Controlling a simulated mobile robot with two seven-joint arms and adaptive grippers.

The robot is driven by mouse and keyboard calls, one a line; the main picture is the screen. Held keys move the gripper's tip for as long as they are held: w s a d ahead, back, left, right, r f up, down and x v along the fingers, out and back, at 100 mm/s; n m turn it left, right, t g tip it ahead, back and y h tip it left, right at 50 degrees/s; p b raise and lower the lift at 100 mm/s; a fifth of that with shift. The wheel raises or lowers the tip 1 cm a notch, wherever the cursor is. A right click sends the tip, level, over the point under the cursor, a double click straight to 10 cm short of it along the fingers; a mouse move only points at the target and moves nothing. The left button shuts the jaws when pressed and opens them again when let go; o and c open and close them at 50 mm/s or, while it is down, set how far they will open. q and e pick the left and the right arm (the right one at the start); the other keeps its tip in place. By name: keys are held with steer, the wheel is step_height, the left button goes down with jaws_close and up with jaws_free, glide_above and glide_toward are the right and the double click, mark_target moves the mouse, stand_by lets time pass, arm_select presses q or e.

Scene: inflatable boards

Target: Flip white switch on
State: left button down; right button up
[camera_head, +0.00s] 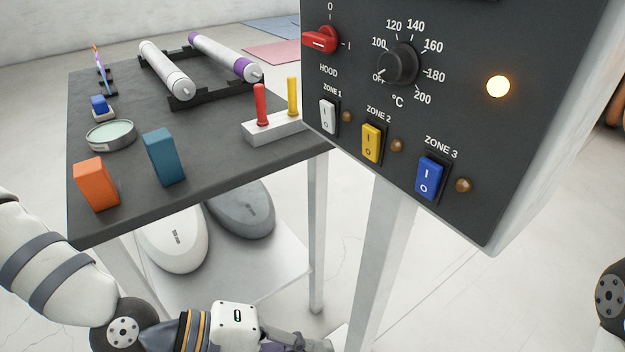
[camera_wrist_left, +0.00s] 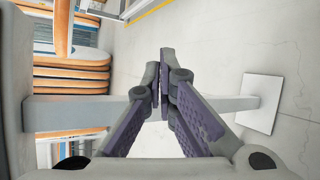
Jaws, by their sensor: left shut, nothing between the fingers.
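The white switch (camera_head: 328,117) sits under the ZONE 1 label on the black control panel (camera_head: 455,135) in the head view. The small round lamp (camera_head: 347,117) beside it looks dark brown and unlit. My left gripper (camera_head: 318,344) is low at the bottom edge of the head view, well below the panel and apart from the switch. In the left wrist view its fingers (camera_wrist_left: 165,85) meet at the tips with nothing between them. The switch is not visible in the left wrist view. My right gripper is out of view.
A yellow switch (camera_head: 371,143), a blue switch (camera_head: 429,177), a red knob (camera_head: 320,40) and a black dial (camera_head: 397,65) share the panel. An amber lamp (camera_head: 498,86) glows. A dark table (camera_head: 215,145) with blocks and rollers stands left. A pale post (camera_head: 380,255) stands below the panel.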

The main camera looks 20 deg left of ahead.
arm_select(q)
steer(key=w+a+r+t+b, duration=0.1)
steer(key=w+a+r+t, duration=0.4)
steer(key=a+r, duration=0.3)
steer(key=w+a+r+n+t+b, duration=0.1)
steer(key=w+a+r+t, duration=0.4)
steer(key=r, duration=0.5)
steer(key=a, duration=0.2)
steer(key=shift+w+a+r+n, duration=0.2)
steer(key=shift+a+r+n, duration=0.1)
steer(key=shift+a+r, duration=0.05)
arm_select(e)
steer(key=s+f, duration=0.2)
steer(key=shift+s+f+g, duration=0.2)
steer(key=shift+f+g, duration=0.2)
arm_select(q)
steer(key=shift+d, duration=0.1)
steer(key=p, duration=0.1)
glide_toward(325, 113)
steer(key=x, duration=0.6)
steer(key=shift+d, duration=0.15)
steer(key=shift+w+d, duration=0.2)
steer(key=shift+w, duration=0.15)
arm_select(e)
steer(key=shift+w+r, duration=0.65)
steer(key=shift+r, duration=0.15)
